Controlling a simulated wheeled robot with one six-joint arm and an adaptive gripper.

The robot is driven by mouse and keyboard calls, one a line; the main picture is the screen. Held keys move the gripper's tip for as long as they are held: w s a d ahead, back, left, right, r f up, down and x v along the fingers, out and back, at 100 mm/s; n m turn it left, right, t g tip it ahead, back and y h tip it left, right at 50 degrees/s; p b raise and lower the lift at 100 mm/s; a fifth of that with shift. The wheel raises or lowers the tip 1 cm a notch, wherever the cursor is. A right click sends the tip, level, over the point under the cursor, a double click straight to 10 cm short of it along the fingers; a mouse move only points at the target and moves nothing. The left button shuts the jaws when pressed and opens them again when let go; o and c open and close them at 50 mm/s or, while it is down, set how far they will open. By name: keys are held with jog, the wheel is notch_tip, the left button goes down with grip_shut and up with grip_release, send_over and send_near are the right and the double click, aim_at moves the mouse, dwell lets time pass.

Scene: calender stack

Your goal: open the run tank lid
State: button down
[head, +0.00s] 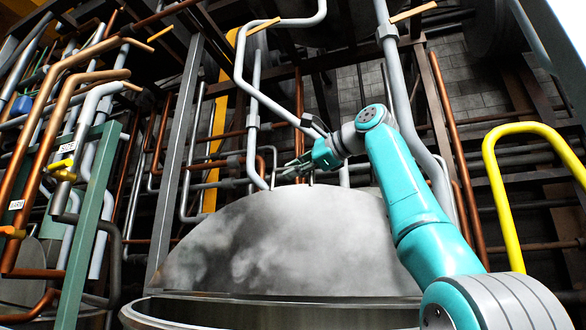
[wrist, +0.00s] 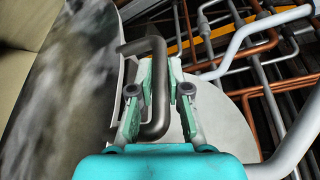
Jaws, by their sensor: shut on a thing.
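The run tank lid (head: 270,245) is a large grey steel disc, tilted up with a gap between it and the tank rim (head: 160,312). In the wrist view the lid (wrist: 75,85) fills the left side, its face blotchy with reflections. A dark bent bar handle (wrist: 157,120) stands at the lid's edge. My gripper (head: 296,169) is at the lid's top edge in the head view. In the wrist view my gripper (wrist: 161,76) is shut on the handle, with a green finger on each side of the bar. The tank's inside is mostly hidden.
Grey and copper pipes (head: 75,90) crowd the left and back. A green post (head: 88,225) stands at left. A yellow rail (head: 505,200) stands at right. A thick grey pipe (head: 398,75) runs down close behind my arm.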

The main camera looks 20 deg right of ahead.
jog(key=shift+w+d, duration=0.1)
jog(key=shift+d, duration=0.05)
jog(key=c, duration=1.1)
grip_release()
jog(key=shift+w, duration=0.15)
jog(key=shift+c, duration=0.2)
jog(key=shift+f, duration=0.1)
jog(key=shift+d, duration=0.1)
jog(key=v, duration=0.7)
jog(key=shift+s, duration=0.3)
